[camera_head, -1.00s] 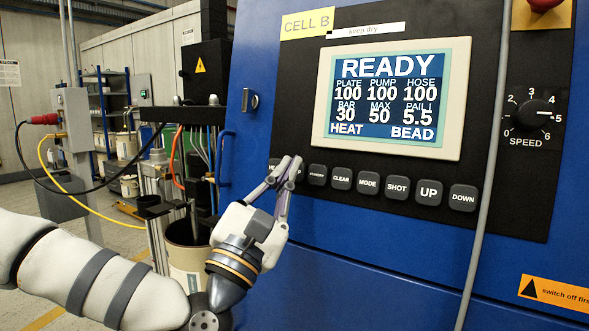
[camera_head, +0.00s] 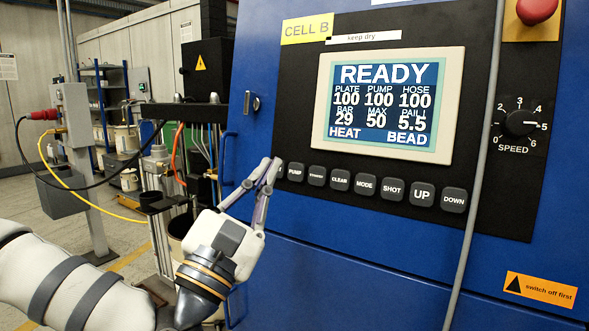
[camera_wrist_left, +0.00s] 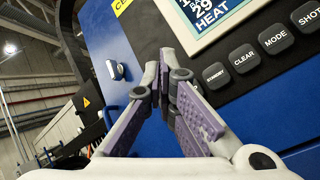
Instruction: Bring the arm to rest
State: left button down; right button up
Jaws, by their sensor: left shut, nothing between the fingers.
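My left gripper (camera_head: 270,164) is shut with nothing between its fingertips. It is in front of the blue cabinet, with its tips just left of the PUMP button (camera_head: 296,172) in the head view. The left wrist view also shows the closed fingers (camera_wrist_left: 158,78), close to the left end of the button row; whether they touch the panel cannot be told. The screen (camera_head: 388,103) reads READY, with PLATE, PUMP and HOSE at 100 and BAR at 29. The leftmost button is mostly hidden behind the fingers. My right gripper is not in view.
A grey cable (camera_head: 484,165) hangs down across the panel. A red knob (camera_head: 536,10) is at the top right and a speed dial (camera_head: 521,123) below it. Pump equipment and hoses (camera_head: 178,155) stand left of the cabinet, behind my arm.

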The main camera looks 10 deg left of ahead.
pick_arm(q)
jog(key=shift+f, duration=0.1)
dwell(0.3)
jog(key=s+d+f+m+g+h, duration=0.1)
jog(key=d+f+m+g, duration=0.3)
jog(key=f, duration=0.6)
jog(key=s+d+f+m+g+h, duration=0.15)
jog(key=d+f+m+g, duration=0.3)
jog(key=f, duration=0.65)
jog(key=s+f+m+g+y, duration=0.2)
jog(key=s+f+m+g, duration=0.5)
jog(key=f, duration=0.7)
jog(key=s+a+f+m+g+y, duration=0.1)
jog(key=s+a+f+g, duration=0.1)
jog(key=s+f, duration=0.4)
jog(key=s+a+f+m+g+y, duration=0.1)
jog(key=s+a+f+m+g, duration=0.2)
jog(key=s, duration=0.5)
jog(key=s+a+f+m+g+y, duration=0.2)
jog(key=s+a, duration=0.3)
jog(key=s, duration=0.4)
jog(key=s+a+f+m+g+y+p, duration=0.1)
jog(key=s+a+f+m+g+y, duration=0.2)
jog(key=s+a, duration=0.3)
jog(key=s+g, duration=0.1)
jog(key=s, duration=0.2)
jog(key=shift+a+f, duration=0.2)
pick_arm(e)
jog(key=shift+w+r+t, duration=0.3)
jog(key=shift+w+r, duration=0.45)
